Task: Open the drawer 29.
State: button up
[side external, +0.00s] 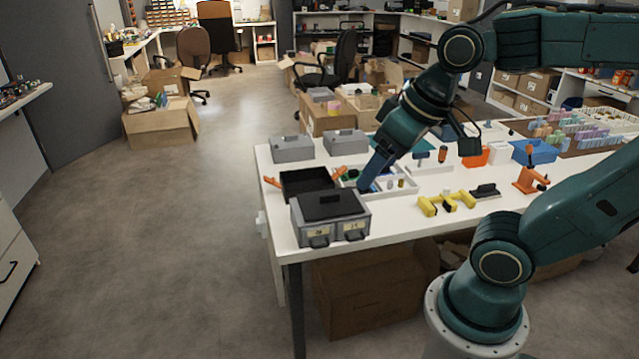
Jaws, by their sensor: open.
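A grey two-drawer cabinet (331,216) stands at the front left corner of the white table, its drawer fronts facing the camera. Each front has a dark handle and a yellow label. The left drawer (317,236) and the right drawer (354,229) both look shut. The label numbers are too small to read surely, so I cannot tell which is 29. My gripper (369,184) points down over the white tray, behind and to the right of the cabinet. It is open, apart from the cabinet, and its fingertips are partly hard to make out.
A black open bin (306,183) stands just behind the cabinet. The white divided tray (408,187) with small parts lies beside it. Yellow tools (446,203) lie to the right. Two grey boxes (292,149) (345,142) stand at the back. The table's front edge is close to the drawer fronts.

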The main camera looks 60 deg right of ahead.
jog(key=w+d+f+m+g, duration=0.35)
jog(key=w+f, duration=0.25)
jog(key=w, duration=0.4)
jog(key=m+g, duration=0.2)
jog(key=m, duration=0.3)
send_over(321, 239)
jog(key=s+a, duration=0.1)
jog(key=a, duration=0.1)
notch_tip(321, 239, down, 11)
jog(key=shift+s+a+f+n+t, duration=0.1)
jog(key=shift+s+a+n+t, duration=0.05)
jog(key=shift+n+t, duration=0.1)
jog(key=shift+f, duration=0.15)
jog(key=shift+f, duration=6.7)
jog(key=shift+c, duration=0.2)
